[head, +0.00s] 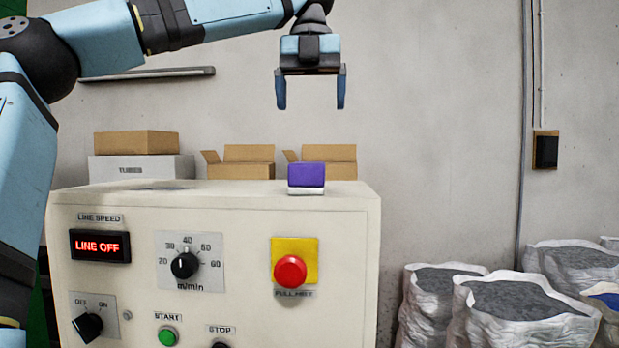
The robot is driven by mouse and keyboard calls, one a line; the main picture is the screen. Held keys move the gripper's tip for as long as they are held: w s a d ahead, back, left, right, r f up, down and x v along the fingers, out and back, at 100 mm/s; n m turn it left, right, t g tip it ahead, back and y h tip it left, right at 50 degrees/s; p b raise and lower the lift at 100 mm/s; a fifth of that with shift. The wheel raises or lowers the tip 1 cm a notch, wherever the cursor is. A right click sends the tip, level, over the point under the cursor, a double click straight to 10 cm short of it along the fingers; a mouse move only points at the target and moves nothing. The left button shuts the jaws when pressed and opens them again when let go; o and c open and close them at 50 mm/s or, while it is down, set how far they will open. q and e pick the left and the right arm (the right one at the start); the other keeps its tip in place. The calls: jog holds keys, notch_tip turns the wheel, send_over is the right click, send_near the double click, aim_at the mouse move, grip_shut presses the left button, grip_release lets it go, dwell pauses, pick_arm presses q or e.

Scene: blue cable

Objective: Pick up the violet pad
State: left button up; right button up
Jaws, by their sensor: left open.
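The violet pad (306,175) sits on a white base (306,190) at the front edge of the top of a cream control cabinet (225,205). My left gripper (310,106) hangs above the pad, pointing down. Its two blue fingers are apart with nothing between them. A clear gap shows between the fingertips and the pad. My right gripper is not in this view.
Cardboard boxes (248,153) and a white box (135,168) stand behind the cabinet. The cabinet front carries a red button (290,272), a speed knob (184,265) and a green button (168,337). White sacks (470,315) stand at the right.

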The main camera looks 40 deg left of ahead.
pick_arm(q)
send_over(308, 175)
jog(key=w+a, duration=0.3)
notch_tip(308, 175, down, 7)
jog(key=shift+w+d+f, duration=0.1)
jog(key=shift+d, duration=0.05)
jog(key=shift+w+a+f+p, duration=0.1)
jog(key=shift+a+f+p, duration=0.1)
jog(key=shift+f, duration=1.25)
jog(key=shift+w+a+f+p, duration=0.1)
jog(key=shift+a+f+p, duration=0.1)
jog(key=shift+f, duration=1.25)
jog(key=shift+s+d, duration=0.1)
jog(key=c, duration=1.1)
notch_tip(308, 175, up, 10)
jog(key=shift+r+b, duration=0.1)
jog(key=shift+b, duration=0.2)
jog(key=shift+c, duration=0.2)
jog(key=o, duration=0.5)
jog(key=shift+c, duration=1.4)
